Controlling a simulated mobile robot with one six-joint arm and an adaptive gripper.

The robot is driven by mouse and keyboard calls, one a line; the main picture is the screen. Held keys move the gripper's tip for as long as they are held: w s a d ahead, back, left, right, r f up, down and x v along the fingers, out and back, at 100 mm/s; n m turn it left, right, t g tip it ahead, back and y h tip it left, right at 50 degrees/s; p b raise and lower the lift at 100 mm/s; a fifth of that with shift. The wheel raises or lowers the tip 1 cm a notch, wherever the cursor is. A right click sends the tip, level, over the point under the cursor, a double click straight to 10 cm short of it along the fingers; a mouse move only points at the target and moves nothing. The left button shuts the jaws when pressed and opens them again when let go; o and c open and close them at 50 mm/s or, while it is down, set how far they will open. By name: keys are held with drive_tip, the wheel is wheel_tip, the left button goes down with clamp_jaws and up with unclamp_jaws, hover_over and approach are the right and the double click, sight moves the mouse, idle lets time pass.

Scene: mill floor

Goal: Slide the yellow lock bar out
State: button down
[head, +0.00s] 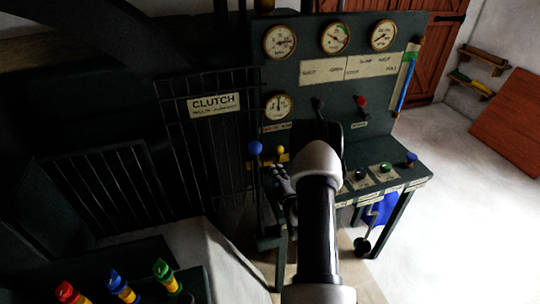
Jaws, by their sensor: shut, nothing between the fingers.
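My gripper (278,169) is shut and empty, just below the yellow knob in the picture. I cannot tell whether it touches the knob or bar. My arm hides part of the stand to the right.
A barred guard with a CLUTCH sign (214,104) stands left. The control panel (310,90) carries several gauges and a red-knobbed lever (361,102). A desk (415,172) with buttons juts out right. Open floor (470,220) lies right.

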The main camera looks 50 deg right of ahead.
drive_tip(key=b+x, duration=0.2)
drive_tip(key=x, duration=0.8)
